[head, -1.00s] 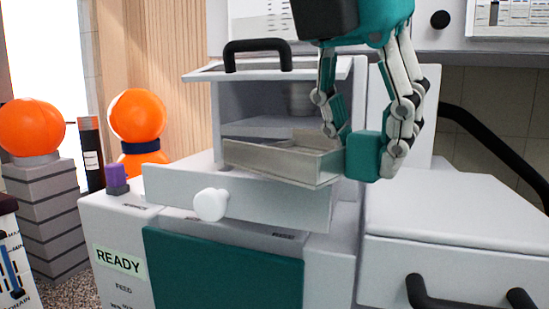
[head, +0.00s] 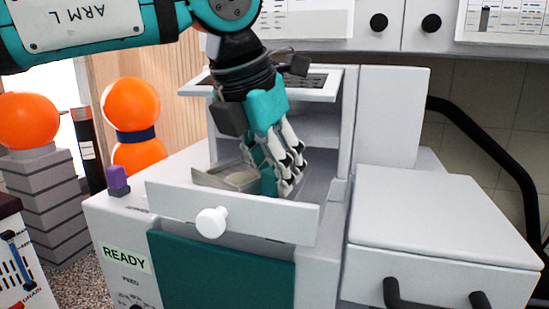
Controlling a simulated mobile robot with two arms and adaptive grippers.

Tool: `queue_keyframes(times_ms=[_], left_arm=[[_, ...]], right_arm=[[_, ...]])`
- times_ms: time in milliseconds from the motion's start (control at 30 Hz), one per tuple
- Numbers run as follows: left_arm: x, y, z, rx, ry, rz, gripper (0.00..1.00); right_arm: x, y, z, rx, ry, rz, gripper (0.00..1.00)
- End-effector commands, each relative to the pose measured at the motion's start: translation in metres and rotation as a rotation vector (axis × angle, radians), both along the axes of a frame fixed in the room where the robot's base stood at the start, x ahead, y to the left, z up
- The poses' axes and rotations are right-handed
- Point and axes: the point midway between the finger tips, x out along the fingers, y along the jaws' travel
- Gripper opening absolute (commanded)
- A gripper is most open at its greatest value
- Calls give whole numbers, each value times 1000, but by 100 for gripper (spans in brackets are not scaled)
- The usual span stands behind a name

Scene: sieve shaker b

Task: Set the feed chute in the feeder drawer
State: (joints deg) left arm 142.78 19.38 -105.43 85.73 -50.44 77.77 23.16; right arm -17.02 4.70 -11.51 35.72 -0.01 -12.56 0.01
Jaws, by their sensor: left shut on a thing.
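The feed chute (head: 211,180), a grey-beige open trough, shows just behind the front of the feeder drawer (head: 171,204). The drawer is pulled out, with a white round knob (head: 211,222). My left gripper (head: 277,190) points down over the drawer and is shut on the chute, toward its right part. The fingers hide much of the chute, and the drawer front hides its underside. I cannot tell if the chute rests on the drawer floor. My right gripper is not in view.
A raised lid (head: 196,88) with a framed opening is behind my left gripper. A white box with black handles (head: 440,215) stands at right. A purple button (head: 117,178) is at left. Orange spheres (head: 130,103) stand behind on the left.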

Motion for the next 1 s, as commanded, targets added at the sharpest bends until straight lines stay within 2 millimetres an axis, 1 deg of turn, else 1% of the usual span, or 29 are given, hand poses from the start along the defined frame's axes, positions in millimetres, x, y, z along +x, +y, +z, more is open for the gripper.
queue_keyframes(times_ms=[33,133,267,400,433,600,867,967,1000], left_arm=[[0,0,-1,-1,-2,0,0],[0,0,-2,-3,-1,1,0],[0,0,-2,-3,-1,1,0],[0,0,-7,-2,-1,1,0],[0,0,-7,-2,0,1,31],[0,0,-5,-2,0,1,53],[0,0,-4,-2,0,1,53],[0,0,2,-2,-1,1,53],[-1,1,3,-3,-3,1,53]], right_arm=[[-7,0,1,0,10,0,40],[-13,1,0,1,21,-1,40],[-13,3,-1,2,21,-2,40],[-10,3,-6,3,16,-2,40],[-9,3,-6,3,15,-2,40],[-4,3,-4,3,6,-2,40],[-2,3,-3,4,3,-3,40],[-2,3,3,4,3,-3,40],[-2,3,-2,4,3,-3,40]])
